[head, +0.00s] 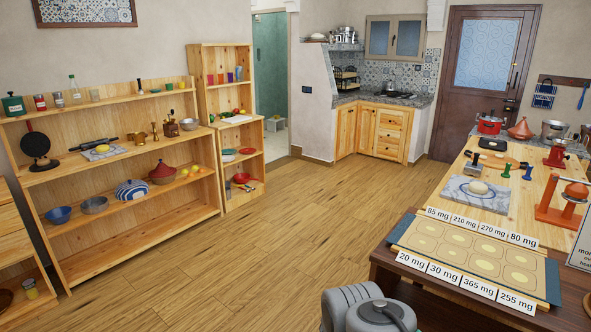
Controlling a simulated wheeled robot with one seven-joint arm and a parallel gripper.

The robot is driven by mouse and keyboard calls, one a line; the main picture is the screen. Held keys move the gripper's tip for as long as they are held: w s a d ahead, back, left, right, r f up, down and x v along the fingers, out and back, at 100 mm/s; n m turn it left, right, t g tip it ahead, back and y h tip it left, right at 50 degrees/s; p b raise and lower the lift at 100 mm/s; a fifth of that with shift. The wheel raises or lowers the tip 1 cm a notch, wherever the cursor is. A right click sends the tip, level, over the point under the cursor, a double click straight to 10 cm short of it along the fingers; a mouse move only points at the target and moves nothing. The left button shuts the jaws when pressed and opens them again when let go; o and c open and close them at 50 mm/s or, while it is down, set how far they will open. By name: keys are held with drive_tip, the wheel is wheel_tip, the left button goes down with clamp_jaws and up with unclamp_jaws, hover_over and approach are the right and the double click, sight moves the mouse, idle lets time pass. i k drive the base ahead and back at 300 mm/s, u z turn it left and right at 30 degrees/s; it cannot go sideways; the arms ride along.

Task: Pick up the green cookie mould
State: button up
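Two small upright stamp-like pieces stand on the wooden table at the right in the head view. The left one looks like the green cookie mould (506,170). The right one (528,171) looks darker green or bluish; at this size I cannot be sure of its colour. Both stand behind the marble slab, apart from each other. My gripper is not in view. A grey rounded part of my own arm shows at the bottom, in front of the table.
The wooden table (461,212) also bears a marble slab (467,198) with dough, an orange press (565,203), and a red-and-black device (556,155). A baking mat (425,247) with number cards lies at the near end. The wooden floor (290,240) to the left is clear.

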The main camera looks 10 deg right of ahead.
sight(505, 175)
drive_tip(key=i, duration=4.1)
drive_tip(key=z, duration=2.5)
drive_tip(key=i, duration=3.1)
drive_tip(key=u, duration=1)
